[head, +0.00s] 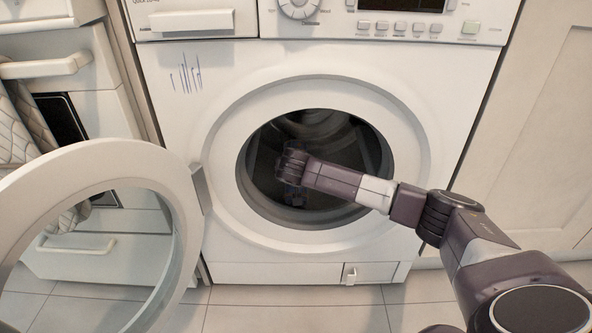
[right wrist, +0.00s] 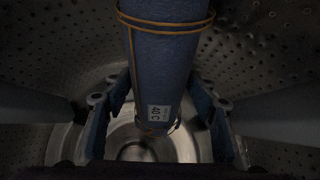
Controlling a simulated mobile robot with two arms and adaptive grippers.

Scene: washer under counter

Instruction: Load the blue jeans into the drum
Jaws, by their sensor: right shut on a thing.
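The blue jeans (right wrist: 168,65) show in the right wrist view as a tight dark-blue roll with an orange cord and a white "40 C" label. My right gripper (right wrist: 160,112) is shut on the roll, with one finger on each side of it. In the head view my right arm reaches through the washer's round opening, and the right gripper (head: 292,182) is inside the dim drum (head: 350,135). The jeans are hard to make out there. The perforated drum wall (right wrist: 270,45) surrounds the roll in the right wrist view. My left gripper is not in view.
The washer's round door (head: 85,160) stands wide open at the left. The white rim (head: 412,165) of the opening surrounds my right forearm. Drawers with handles (head: 45,67) are at the left, and a cabinet panel (head: 545,130) is at the right. The tiled floor in front is clear.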

